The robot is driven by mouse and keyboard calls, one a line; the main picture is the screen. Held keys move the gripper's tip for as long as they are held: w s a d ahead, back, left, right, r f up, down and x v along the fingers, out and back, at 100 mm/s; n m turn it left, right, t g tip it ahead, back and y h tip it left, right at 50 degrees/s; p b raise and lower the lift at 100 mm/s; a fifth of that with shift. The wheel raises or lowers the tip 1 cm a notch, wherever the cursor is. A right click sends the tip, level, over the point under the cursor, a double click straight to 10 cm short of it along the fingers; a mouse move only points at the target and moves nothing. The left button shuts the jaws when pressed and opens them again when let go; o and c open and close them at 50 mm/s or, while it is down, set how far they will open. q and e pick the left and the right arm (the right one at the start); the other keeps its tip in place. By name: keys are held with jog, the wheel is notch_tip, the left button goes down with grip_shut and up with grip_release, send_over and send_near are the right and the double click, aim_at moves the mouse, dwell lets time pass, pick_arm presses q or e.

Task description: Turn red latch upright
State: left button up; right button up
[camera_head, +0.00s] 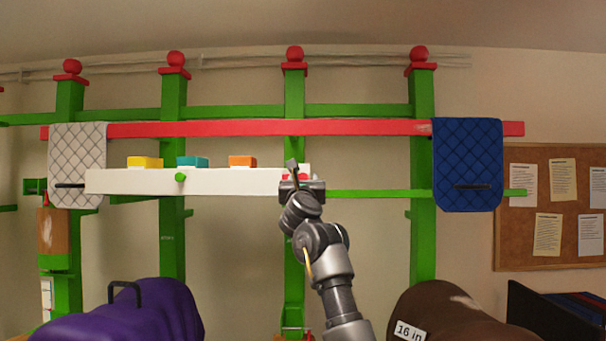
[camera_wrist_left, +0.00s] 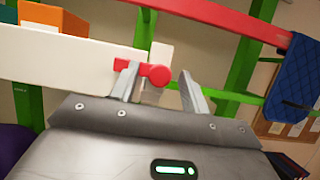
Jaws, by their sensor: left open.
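The red latch (camera_wrist_left: 160,75) is at the right end of the white board in the left wrist view. Its round red hub is at the right and its short bar points left, roughly level along the board. In the head view only a bit of the red latch (camera_head: 291,177) shows, mostly hidden by my gripper. My left gripper (camera_head: 298,172) is at this end of the board. In the left wrist view my left gripper (camera_wrist_left: 159,88) is open, with its fingers on either side of the hub. One finger overlaps the bar; I cannot tell if they touch. My right gripper is not in view.
The white board (camera_head: 230,182) carries yellow (camera_head: 145,162), teal (camera_head: 192,161) and orange (camera_head: 242,161) blocks and a green knob (camera_head: 180,177). A red rail (camera_head: 250,128) with a grey pad (camera_head: 78,150) and blue pad (camera_head: 467,150) runs above. Green posts stand behind.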

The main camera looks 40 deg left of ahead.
pick_arm(q)
jog(key=c, duration=1)
jog(key=m+h+b, duration=0.2)
jog(key=m, duration=0.2)
jog(key=m+t+h+b, duration=0.1)
jog(key=m+h+b, duration=0.1)
jog(key=m, duration=0.3)
jog(key=m+h+b, duration=0.2)
jog(key=m+b, duration=0.1)
jog(key=m, duration=0.1)
jog(key=shift+s+a+r+t+b, duration=0.15)
jog(key=shift+a+t+b, duration=0.1)
jog(key=shift+t+b, duration=0.15)
jog(key=m+h, duration=0.1)
jog(key=m, duration=0.2)
jog(key=shift+m+g+h, duration=0.3)
jog(key=shift+h, duration=0.1)
jog(key=m+g+h, duration=0.1)
jog(key=m, duration=0.3)
jog(key=shift+r, duration=0.15)
jog(key=shift+m+g, duration=0.4)
jog(key=shift+m, duration=0.4)
